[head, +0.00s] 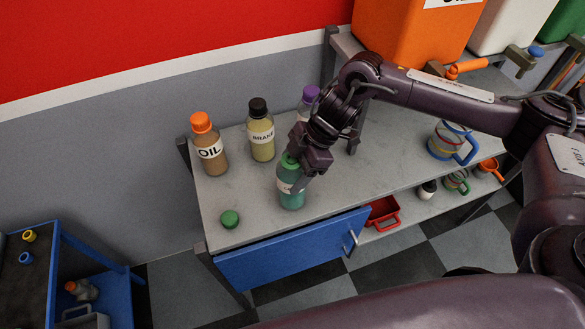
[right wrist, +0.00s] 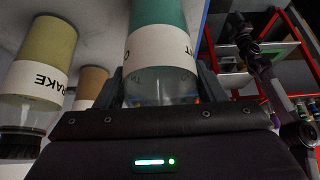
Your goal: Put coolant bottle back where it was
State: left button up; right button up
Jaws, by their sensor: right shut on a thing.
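The coolant bottle (head: 291,190), green with a white label, stands near the front edge of the grey bench top (head: 253,203). My right gripper (head: 290,172) comes down on it from above and is shut around its upper part. In the right wrist view the bottle (right wrist: 160,50) is between the two fingers, its label partly readable and upside down. The bottle looks upright, and I cannot tell whether its base touches the bench. A loose green cap (head: 229,219) lies on the bench to the left. My left gripper is not in view.
An oil bottle (head: 209,145), a brake bottle (head: 261,133) and a purple-capped bottle (head: 308,101) stand behind. A blue drawer (head: 292,249) is under the bench front. Large containers, including an orange one (head: 410,38), stand at the back right. Bench space around the green cap is clear.

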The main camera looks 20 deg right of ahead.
jog(key=o, duration=1.4)
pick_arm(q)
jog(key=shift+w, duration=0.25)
pick_arm(e)
jog(key=shift+o, duration=1.3)
jog(key=shift+r, duration=0.1)
jog(key=shift+d+r, duration=0.15)
jog(key=shift+r, duration=0.05)
pick_arm(q)
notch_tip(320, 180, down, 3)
jog(key=b, duration=0.2)
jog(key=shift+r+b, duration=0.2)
jog(key=shift+b, duration=0.1)
pick_arm(e)
jog(key=v, duration=1.1)
jog(key=shift+r, duration=0.2)
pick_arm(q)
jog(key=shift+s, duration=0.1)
pick_arm(e)
jog(key=shift+s+f, duration=0.1)
